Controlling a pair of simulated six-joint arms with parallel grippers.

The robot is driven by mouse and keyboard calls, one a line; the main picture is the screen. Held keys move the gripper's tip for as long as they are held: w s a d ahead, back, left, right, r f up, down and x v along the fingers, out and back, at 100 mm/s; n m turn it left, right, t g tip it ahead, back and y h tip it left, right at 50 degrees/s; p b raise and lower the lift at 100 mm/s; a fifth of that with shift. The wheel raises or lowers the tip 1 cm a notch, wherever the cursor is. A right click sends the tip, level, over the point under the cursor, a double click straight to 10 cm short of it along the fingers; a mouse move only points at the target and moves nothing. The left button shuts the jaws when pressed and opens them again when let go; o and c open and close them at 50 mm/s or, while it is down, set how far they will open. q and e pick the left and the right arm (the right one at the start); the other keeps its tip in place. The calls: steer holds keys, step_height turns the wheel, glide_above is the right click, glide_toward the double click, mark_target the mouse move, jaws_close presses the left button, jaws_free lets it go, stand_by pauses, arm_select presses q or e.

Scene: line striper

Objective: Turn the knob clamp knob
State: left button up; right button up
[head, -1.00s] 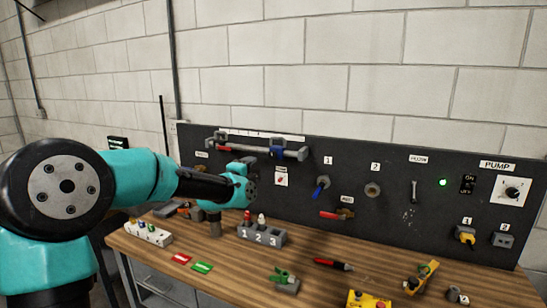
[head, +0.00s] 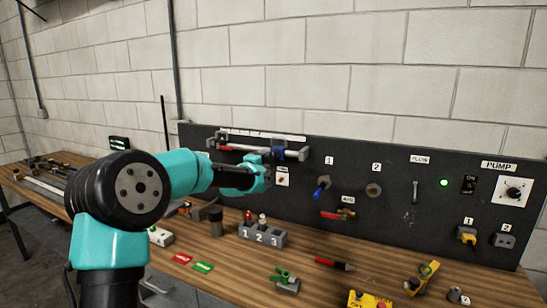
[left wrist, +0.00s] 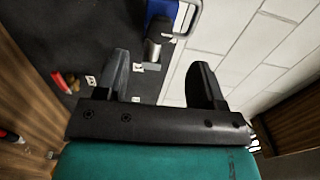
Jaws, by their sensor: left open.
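A clamp with a blue body (head: 279,154) sits on a bar at the upper left of the dark panel. In the left wrist view a blue body (left wrist: 162,10) with a grey metal cylinder (left wrist: 154,48) shows just beyond the fingertips, which looks like the clamp and its knob. My left gripper (left wrist: 161,72) is open and empty. The cylinder lies ahead of the gap, nearer the left finger, with no visible contact. In the head view my left wrist is just below the clamp and hides the fingers. My right gripper is not in view.
The dark panel (head: 400,220) carries a blue-handled valve (head: 321,187), a red-handled valve (head: 336,215) and the pump dial (head: 513,191). A numbered grey block (head: 262,234) and a red-and-black pen (head: 334,264) are on the wooden bench (head: 225,285).

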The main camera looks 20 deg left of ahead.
mark_target(273, 156)
arm_select(q)
steer(key=shift+w+d, duration=0.15)
steer(key=shift+w, duration=2)
steer(key=shift+w+d, duration=0.1)
steer(key=shift+w, duration=2.05)
steer(key=shift+c, duration=0.4)
steer(key=c, duration=0.8)
steer(key=shift+c, duration=0.2)
